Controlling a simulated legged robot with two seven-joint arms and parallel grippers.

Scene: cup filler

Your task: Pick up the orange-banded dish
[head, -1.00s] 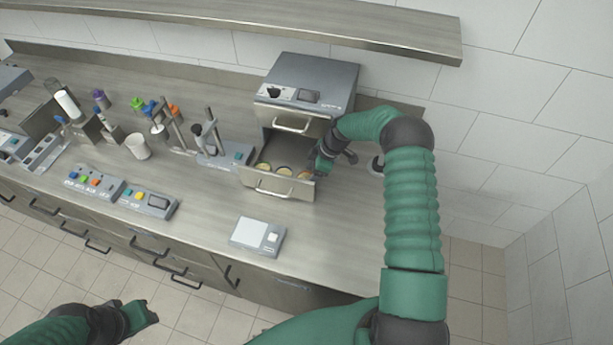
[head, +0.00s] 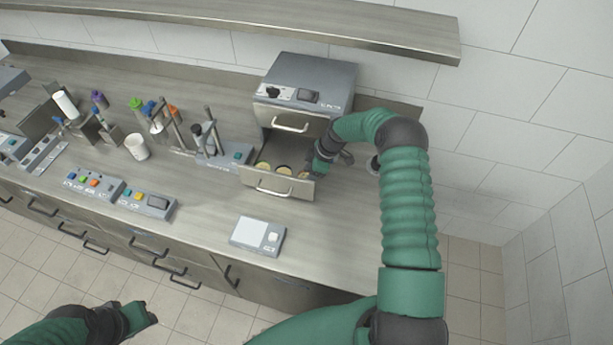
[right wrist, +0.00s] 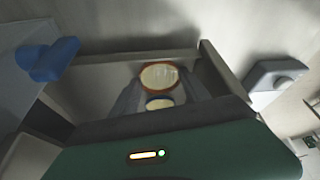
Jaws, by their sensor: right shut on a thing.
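The orange-banded dish (right wrist: 160,76) is round with a pale inside and shows between the fingertips in the right wrist view. My right gripper (right wrist: 160,84) is shut on it, one finger at each side. In the head view, my right gripper (head: 307,171) reaches into the right side of the open drawer (head: 272,188) and mostly hides the dish. A blue-banded dish (right wrist: 159,103) shows between the fingers below the orange one in the right wrist view. My left gripper (head: 147,313) is at the lower left, away from the counter; its jaw opening is unclear.
The drawer belongs to a grey box-shaped unit (head: 310,82), whose upper handle is above the open drawer. Pale dishes stand in the drawer, left of my gripper. A scale (head: 250,231) stands in front. A stand (head: 222,158) and white cup (head: 138,146) are left.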

